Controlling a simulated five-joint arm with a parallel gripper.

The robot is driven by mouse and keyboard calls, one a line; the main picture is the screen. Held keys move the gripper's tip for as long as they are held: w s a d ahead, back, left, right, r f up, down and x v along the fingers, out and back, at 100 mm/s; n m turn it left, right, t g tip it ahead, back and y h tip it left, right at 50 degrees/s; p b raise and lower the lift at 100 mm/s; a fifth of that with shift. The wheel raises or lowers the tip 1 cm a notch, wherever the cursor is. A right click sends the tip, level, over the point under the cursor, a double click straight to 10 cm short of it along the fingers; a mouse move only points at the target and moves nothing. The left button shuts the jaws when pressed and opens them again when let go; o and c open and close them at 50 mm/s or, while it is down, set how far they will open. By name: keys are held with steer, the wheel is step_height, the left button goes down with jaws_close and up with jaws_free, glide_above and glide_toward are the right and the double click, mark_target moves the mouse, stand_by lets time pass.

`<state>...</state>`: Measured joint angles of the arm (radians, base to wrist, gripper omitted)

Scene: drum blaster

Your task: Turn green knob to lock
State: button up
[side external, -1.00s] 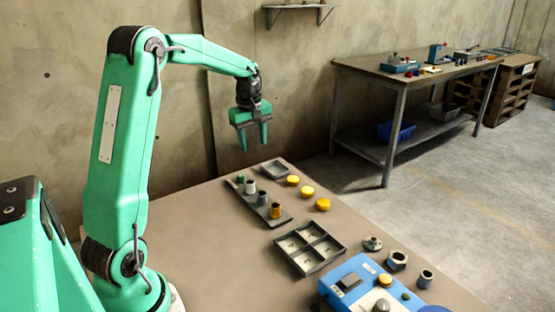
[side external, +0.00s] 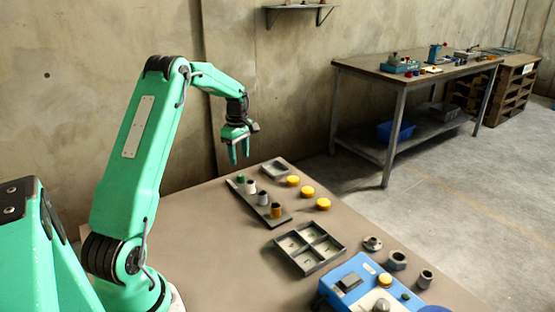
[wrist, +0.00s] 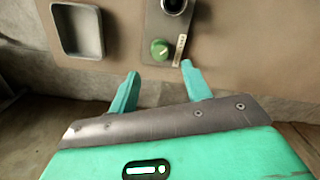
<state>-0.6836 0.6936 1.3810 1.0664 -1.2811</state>
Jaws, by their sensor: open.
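The green knob (wrist: 160,49) sits at the end of a dark strip panel (wrist: 153,20) in the wrist view, with a small pale label beside it. In the side view the green knob (side external: 240,178) is at the far left end of the panel (side external: 284,220). My gripper (side external: 239,162) is open and empty, fingers pointing down, above the table's far end near the knob. In the wrist view the knob lies ahead of my gripper (wrist: 159,72), roughly between the lines of its two fingers, and apart from them.
Grey, white and yellow cylinders stand along the panel, closest to the knob a white one (side external: 251,187). A shallow grey tray (side external: 275,168), yellow discs (side external: 292,181), a divided tray (side external: 304,250) and a blue device (side external: 352,283) share the table. The left of the tabletop is clear.

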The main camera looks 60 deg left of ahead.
mark_target(240, 174)
steer(key=shift+f, duration=3.55)
steer(key=c, duration=1)
